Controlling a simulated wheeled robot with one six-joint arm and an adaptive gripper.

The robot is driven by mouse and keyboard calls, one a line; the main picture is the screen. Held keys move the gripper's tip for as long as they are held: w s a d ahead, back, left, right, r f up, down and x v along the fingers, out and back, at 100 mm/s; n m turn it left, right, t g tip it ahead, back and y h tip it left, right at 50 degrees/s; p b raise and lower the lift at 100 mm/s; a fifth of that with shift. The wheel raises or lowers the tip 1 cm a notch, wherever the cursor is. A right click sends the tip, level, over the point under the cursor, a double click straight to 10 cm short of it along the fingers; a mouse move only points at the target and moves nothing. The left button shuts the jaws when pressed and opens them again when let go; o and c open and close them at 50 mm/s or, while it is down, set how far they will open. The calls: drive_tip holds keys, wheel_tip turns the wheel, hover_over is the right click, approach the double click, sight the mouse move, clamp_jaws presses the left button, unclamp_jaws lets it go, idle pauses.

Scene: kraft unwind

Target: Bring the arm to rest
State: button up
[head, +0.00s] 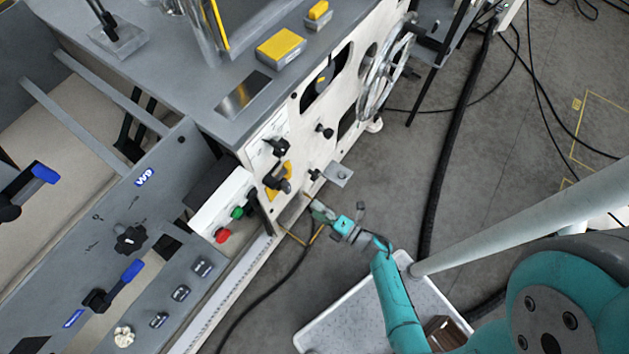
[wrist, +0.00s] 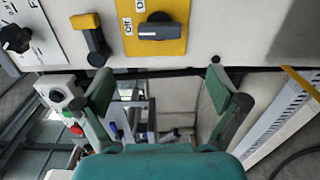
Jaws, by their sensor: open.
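My teal arm reaches up from the lower right in the head view, and my gripper (head: 322,212) is close to the front of the white machine panel (head: 297,120). In the wrist view my gripper (wrist: 163,88) has its two green-padded fingers spread wide, with nothing between them. Just beyond the fingers is a yellow plate (wrist: 170,46) with a dark rotary switch (wrist: 160,30), its bar lying level. The lettering beside it is only partly readable. The fingers look apart from the switch. What lies close below the fingers is hidden by the gripper body.
A control box with green and red buttons (head: 223,235) stands left of my gripper. A handwheel (head: 385,70) sticks out of the panel farther back. A white tray-like surface (head: 345,318) lies below my arm.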

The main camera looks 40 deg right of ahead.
idle(0.3)
drive_tip(key=s+a+r+m+g+h, duration=0.1)
drive_tip(key=s+r+m+h, duration=0.1)
drive_tip(key=s+r+m, duration=0.9)
drive_tip(key=s+a+r+m+g+h, duration=0.1)
drive_tip(key=s+r+m, duration=0.9)
drive_tip(key=r, duration=1)
drive_tip(key=s+a+h, duration=0.1)
drive_tip(key=s+h, duration=0.1)
drive_tip(key=s, duration=0.1)
drive_tip(key=shift+m+h, duration=0.3)
drive_tip(key=shift+m, duration=0.1)
